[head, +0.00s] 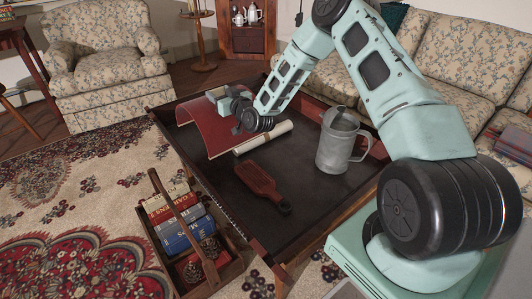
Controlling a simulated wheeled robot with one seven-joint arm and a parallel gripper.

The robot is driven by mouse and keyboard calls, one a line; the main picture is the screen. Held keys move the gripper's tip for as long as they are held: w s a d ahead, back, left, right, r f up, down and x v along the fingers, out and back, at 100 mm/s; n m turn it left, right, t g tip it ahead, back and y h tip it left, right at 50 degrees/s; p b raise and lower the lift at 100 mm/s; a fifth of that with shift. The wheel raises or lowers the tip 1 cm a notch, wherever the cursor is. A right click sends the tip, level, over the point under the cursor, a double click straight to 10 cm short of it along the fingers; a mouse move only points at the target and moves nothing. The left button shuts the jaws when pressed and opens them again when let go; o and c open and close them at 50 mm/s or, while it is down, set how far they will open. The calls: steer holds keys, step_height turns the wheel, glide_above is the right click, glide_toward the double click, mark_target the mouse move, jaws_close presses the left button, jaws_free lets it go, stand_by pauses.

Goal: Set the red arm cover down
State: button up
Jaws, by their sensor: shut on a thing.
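The red arm cover (212,128) is a curved red sheet with a pale edge, at the far left part of the dark table. My gripper (238,122) is at its right side and is shut on it. My wrist hides part of the cover's right side. The cover's lower edge is close to the table top (222,178); I cannot tell whether it touches.
A rolled paper (263,137) lies just in front of the cover. A brown brush (262,188) and a pewter pitcher (338,142) are on the table. A wooden caddy (211,276) with books stands at the left. An armchair (105,62) and sofa (462,60) stand behind.

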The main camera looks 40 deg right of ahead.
steer(key=w+d, duration=0.3)
steer(key=w, duration=0.1)
steer(key=w+d+r, duration=0.1)
steer(key=w+d, duration=0.7)
steer(key=shift+r, duration=0.35)
steer(key=f+b, duration=0.1)
steer(key=b, duration=0.4)
steer(key=shift+w+d, duration=0.1)
steer(key=b, duration=0.4)
steer(key=shift+s+d+r+b, duration=0.2)
steer(key=shift+s+r+b, duration=0.1)
steer(key=shift+s, duration=0.05)
step_height(320, 180, down, 9)
steer(key=b, duration=0.3)
steer(key=shift+f+b, duration=0.15)
steer(key=shift+b, duration=0.2)
